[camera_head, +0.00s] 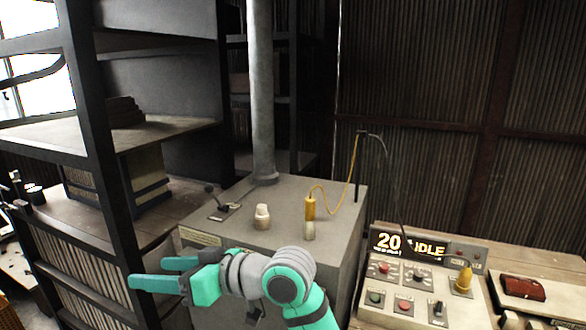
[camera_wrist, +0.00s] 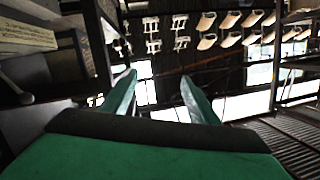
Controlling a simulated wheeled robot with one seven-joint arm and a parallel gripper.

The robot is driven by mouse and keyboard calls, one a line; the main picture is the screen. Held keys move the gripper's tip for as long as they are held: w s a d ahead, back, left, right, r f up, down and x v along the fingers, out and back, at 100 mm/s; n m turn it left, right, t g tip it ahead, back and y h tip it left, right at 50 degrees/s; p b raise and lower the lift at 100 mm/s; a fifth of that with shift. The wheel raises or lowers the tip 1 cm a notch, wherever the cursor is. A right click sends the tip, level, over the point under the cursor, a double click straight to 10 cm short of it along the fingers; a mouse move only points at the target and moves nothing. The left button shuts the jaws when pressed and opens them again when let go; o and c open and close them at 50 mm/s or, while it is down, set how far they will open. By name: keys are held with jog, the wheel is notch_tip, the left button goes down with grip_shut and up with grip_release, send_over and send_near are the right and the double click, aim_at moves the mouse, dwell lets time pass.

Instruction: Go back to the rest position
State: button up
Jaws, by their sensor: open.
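My gripper (camera_head: 160,273) is at the lower left of the head view, pointing left. Its two green fingers are apart, with nothing between them. It is in front of the left side of the grey cabinet (camera_head: 344,222) and close to the shelf rack. In the wrist view, the fingers (camera_wrist: 160,98) are spread, with only the distant room between them.
On the cabinet are a lever (camera_head: 222,208), a whitish knob (camera_head: 262,217) and a yellow corded tool (camera_head: 309,208). A control panel (camera_head: 420,277) reading "20 IDLE" stands at right, beside a dark red object (camera_head: 522,288). A shelf rack (camera_head: 97,150) stands at left.

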jog(key=w+d+f+m+t+h, duration=0.15)
jog(key=d+f+m+t, duration=0.25)
jog(key=f+m+t, duration=0.45)
jog(key=w+d+f+m+t+h, duration=0.1)
jog(key=d+f+m+t+h, duration=0.25)
jog(key=f, duration=0.75)
jog(key=s+d+f+m+t+h, duration=0.2)
jog(key=s+d+f+m+h, duration=0.3)
jog(key=f, duration=0.4)
jog(key=s+d+f+n+g+h, duration=0.1)
jog(key=s+d+f+h, duration=0.35)
jog(key=s, duration=0.65)
jog(key=s+d+f+g+h, duration=0.1)
jog(key=s+d+f, duration=0.5)
jog(key=s, duration=0.6)
jog(key=s+d+r+n, duration=0.1)
jog(key=s+n, duration=0.2)
jog(key=s, duration=0.6)
jog(key=shift+s+d+n, duration=0.2)
jog(key=shift+d+n, duration=0.05)
jog(key=shift+n, duration=0.15)
jog(key=shift+r, duration=0.1)
